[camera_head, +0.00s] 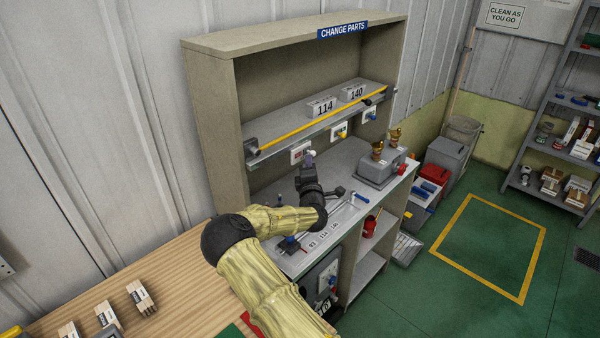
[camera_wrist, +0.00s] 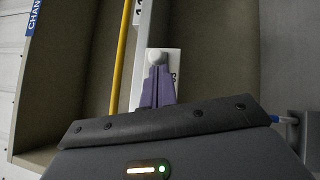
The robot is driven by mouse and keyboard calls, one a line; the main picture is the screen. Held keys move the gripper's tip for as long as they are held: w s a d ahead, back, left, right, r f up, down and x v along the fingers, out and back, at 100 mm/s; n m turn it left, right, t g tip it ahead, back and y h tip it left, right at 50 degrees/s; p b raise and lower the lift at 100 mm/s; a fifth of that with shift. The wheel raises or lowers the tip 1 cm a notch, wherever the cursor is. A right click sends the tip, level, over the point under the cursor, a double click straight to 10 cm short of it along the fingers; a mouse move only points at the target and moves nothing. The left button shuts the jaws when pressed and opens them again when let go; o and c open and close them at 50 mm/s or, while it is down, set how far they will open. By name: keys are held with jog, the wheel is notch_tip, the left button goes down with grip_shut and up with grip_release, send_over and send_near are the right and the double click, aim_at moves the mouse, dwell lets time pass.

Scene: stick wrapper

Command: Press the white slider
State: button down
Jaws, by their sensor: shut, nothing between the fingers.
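The white slider (camera_wrist: 156,57) is a round white knob on a pale plate (camera_wrist: 172,62) in the wrist view, straight ahead of my fingertips. In the head view the plate (camera_head: 297,153) is fixed below the shelf edge, and the white knob (camera_head: 310,153) shows beside my fingers. My gripper (camera_head: 308,158) is shut and empty, its purple fingers together. In the wrist view its fingertips (camera_wrist: 157,70) are right at the knob's lower edge. I cannot tell whether they touch it. The fingers hide part of the plate.
A yellow rod (camera_head: 320,122) runs along the shelf edge above. Two more plates, with a yellow knob (camera_head: 342,136) and a blue knob (camera_head: 371,117), are to the right. A grey box with brass-coloured parts (camera_head: 380,168) stands on the counter at right.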

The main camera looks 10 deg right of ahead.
jog(key=shift+r, duration=0.15)
jog(key=shift+w+a+f+b+v, duration=0.45)
jog(key=shift+a+b+v, duration=0.8)
jog(key=shift+b+v, duration=3.4)
jog(key=s+d+f+m+g+h+p, duration=0.1)
jog(key=s+d+f+m+g+p, duration=0.1)
jog(key=s+d+f+m+g, duration=0.3)
jog(key=s+d+f+m+g+h+p, duration=0.1)
jog(key=s+d+f+m+g+p, duration=0.15)
jog(key=s+f+m+g, duration=0.4)
jog(key=s+a+r+m+g+y, duration=0.2)
jog(key=s+a+r+m, duration=0.1)
jog(key=s, duration=0.8)
jog(key=s+a+r+m+g+y+b, duration=0.1)
jog(key=s+a+r+m+g+y, duration=0.1)
jog(key=s, duration=1)
notch_tip(320, 180, up, 2)
jog(key=shift+a+r+m+g+y, duration=0.1)
jog(key=shift+a+m+g+y, duration=0.3)
jog(key=shift+a+m+g, duration=0.4)
jog(key=shift+d+m, duration=0.15)
jog(key=shift+m, duration=0.1)
